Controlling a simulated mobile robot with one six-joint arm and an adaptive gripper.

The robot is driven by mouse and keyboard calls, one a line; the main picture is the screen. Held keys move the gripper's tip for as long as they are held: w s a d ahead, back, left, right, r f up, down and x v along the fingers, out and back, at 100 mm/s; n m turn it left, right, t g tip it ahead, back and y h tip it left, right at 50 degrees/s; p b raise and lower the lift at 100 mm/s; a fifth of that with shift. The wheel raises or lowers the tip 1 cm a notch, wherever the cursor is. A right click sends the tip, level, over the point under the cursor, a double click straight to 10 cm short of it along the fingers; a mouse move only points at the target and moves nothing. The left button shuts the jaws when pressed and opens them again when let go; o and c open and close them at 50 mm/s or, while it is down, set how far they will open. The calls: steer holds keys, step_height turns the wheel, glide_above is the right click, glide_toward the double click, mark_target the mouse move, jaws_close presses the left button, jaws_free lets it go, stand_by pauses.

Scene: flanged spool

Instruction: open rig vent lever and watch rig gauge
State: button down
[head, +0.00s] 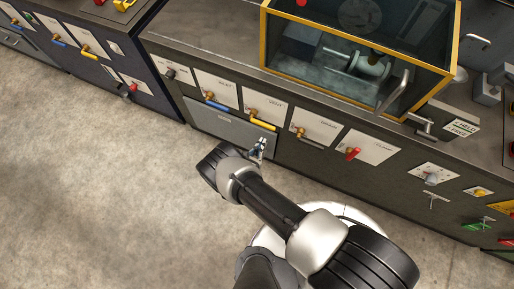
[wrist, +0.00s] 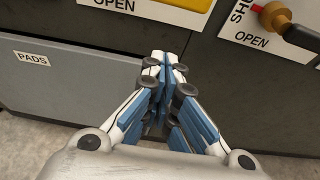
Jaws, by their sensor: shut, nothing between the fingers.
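My gripper (head: 259,148) is shut and empty in front of the rig's dark cabinet front, below the lever plates; its closed fingers (wrist: 165,62) fill the middle of the wrist view. Several levers sit on white plates: one with a blue handle (head: 215,105), one yellow (head: 262,124), one with a brass hub and dark handle (head: 302,133), and one red (head: 353,153). The brass-hub lever (wrist: 274,17) shows at the wrist view's upper right, its plate marked OPEN at the bottom.
A yellow-framed glass enclosure (head: 322,73) holding a flanged spool stands on the bench. The grey PADS drawer (wrist: 60,85) is shut, left of my gripper. A second cabinet (head: 110,62) stands at left. The concrete floor (head: 90,190) at left is clear.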

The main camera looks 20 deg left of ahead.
steer(key=w+r, duration=0.2)
steer(key=w, duration=0.1)
steer(key=shift+w+d+r, duration=0.15)
steer(key=shift+w+r, duration=0.15)
steer(key=shift+r, duration=0.1)
